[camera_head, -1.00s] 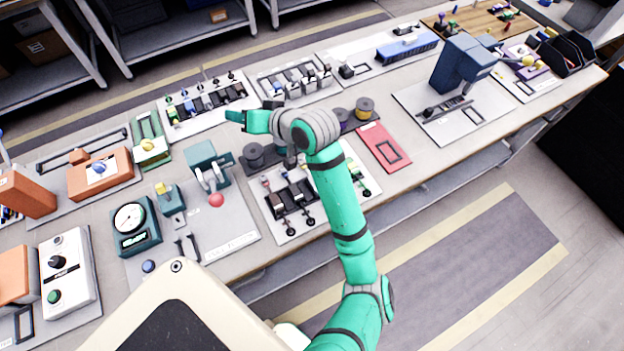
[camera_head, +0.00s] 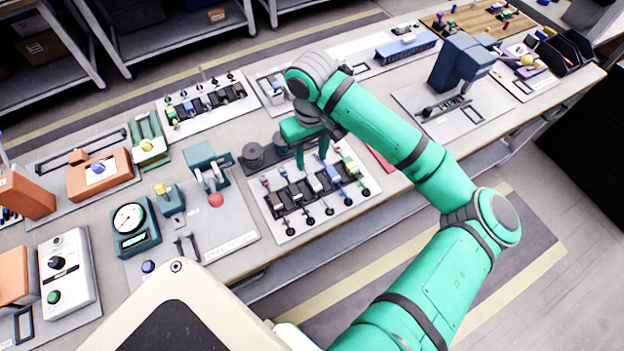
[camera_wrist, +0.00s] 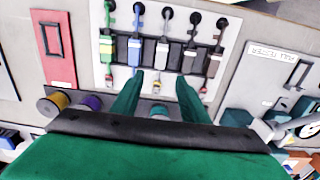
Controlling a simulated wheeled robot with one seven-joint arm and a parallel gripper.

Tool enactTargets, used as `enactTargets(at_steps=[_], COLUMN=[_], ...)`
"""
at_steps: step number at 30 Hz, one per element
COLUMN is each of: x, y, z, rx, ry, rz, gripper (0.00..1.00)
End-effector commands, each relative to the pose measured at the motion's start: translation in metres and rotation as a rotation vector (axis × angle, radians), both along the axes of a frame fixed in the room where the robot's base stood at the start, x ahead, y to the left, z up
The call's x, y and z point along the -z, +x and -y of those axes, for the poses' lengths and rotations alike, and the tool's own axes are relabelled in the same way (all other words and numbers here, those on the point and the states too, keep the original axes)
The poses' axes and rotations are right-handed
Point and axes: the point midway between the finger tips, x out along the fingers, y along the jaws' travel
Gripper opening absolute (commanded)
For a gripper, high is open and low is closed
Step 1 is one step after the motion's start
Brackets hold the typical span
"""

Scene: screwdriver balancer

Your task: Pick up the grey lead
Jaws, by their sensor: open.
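The grey lead (camera_head: 314,184) is the pale middle one in a row of several leads on a white board (camera_head: 290,238). In the wrist view the grey lead (camera_wrist: 162,52) lies between a blue lead (camera_wrist: 135,48) and a darker lead (camera_wrist: 189,60). My gripper (camera_head: 312,164) points down over the back edge of this board. Its fingers are apart and empty, and in the wrist view my gripper (camera_wrist: 160,77) straddles the line of the grey lead's near end. I cannot tell how high the tips are above it.
Dark spools (camera_head: 253,156) stand behind the board at the left. A teal device with a red knob (camera_head: 215,200) is to the left. A red plate (camera_wrist: 54,48) lies beside the board. Another board of leads (camera_head: 207,104) is at the back.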

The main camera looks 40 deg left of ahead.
Motion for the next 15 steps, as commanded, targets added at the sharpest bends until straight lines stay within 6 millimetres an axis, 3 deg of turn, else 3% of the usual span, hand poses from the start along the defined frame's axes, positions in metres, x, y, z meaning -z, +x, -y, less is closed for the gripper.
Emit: enactTargets(at_steps=[6, 15], x=[0.033, 0.055], y=[0.000, -0.001], z=[0.000, 0.002], rx=[0.002, 0.001], ry=[0.001, 0.002], rz=[-0.002, 0.000], gripper=[0.41, 0.41])
